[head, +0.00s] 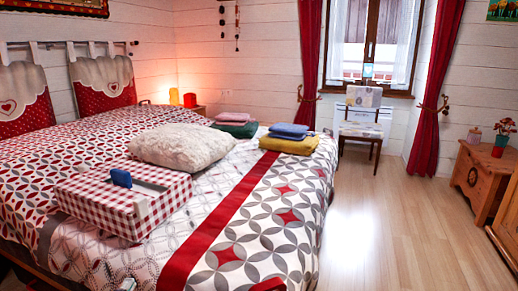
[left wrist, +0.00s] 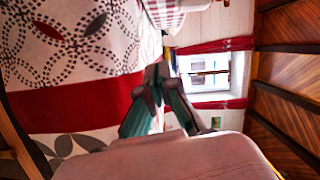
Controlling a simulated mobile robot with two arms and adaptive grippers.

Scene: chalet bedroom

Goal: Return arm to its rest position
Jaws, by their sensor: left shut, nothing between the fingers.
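My left gripper (left wrist: 160,77) shows in the left wrist view with its dark green and grey fingers together, shut and empty. The bed's patterned cover lies to the left of it in that turned view. The rest of the left arm is out of that view. My right gripper is in neither view.
On the bed are a red-checked box (head: 85,200) with a blue object (head: 121,178) on it, a cream cushion (head: 182,147) and folded towels (head: 289,143). A chair (head: 361,121) stands by the window. The wooden floor (head: 400,235) right of the bed is clear.

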